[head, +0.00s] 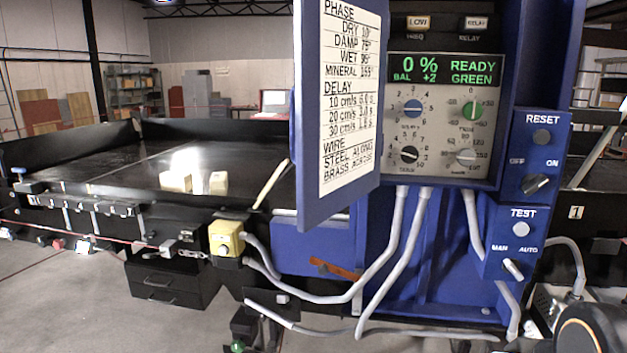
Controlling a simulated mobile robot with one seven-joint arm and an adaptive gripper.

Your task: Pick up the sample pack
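Two pale cream blocks stand on the dark conveyor belt (110,165) at the left. The left cream block (175,181) is a little wider than the right cream block (218,183), and a gap separates them. Either could be the sample pack; I cannot tell which, as no label is readable. A bright reflection lies on the belt just behind them.
A blue control cabinet (545,70) fills the right, its panel display (443,69) reading 0 % READY GREEN. Its open door (338,110) carries a printed chart and stands right of the blocks. Grey cables (400,235) hang below.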

